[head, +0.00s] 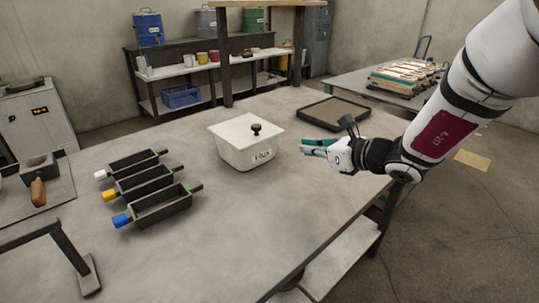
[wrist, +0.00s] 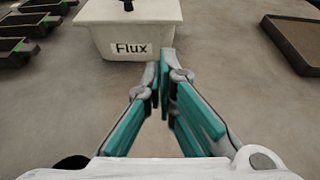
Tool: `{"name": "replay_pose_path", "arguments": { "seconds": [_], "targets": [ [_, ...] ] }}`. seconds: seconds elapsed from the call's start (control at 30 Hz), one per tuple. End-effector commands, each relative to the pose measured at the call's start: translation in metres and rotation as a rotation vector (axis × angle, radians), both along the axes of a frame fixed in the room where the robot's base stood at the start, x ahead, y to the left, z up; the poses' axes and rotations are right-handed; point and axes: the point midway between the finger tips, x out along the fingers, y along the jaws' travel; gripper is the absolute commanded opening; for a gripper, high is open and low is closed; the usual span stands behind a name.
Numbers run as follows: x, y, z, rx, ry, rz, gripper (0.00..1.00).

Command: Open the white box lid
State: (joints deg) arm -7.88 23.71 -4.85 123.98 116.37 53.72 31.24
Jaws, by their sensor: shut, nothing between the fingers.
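The white box (head: 240,148) stands in the middle of the table, with a "Flux" label on its front. Its lid (head: 235,129) is on, with a black knob (head: 256,129) on top. In the wrist view the box (wrist: 150,35) is at the top, and the knob (wrist: 128,5) is cut by the upper edge. My gripper (head: 305,147) is to the right of the box, apart from it and below lid height. In the wrist view my gripper (wrist: 160,70) has its teal fingers together at the tips, with nothing between them.
Several dark ingot molds (head: 160,205) with coloured handles lie to the left of the box. A shallow dark tray (head: 333,113) lies behind my gripper. A ladle (head: 38,190) or similar tool with a wooden handle is at far left. The table's front middle is clear.

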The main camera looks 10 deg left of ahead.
Motion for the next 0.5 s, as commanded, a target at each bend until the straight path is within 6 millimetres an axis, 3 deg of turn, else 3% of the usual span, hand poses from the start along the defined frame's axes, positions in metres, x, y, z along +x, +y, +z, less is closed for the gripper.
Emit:
{"name": "replay_pose_path", "arguments": {
  "seconds": [0.17,0.5],
  "targets": [
    [0.011,0.01,-0.007,0.008,0.006,-0.01,0.0],
    [0.043,0.053,-0.026,0.006,0.004,-0.007,0.0]
  ]
}}
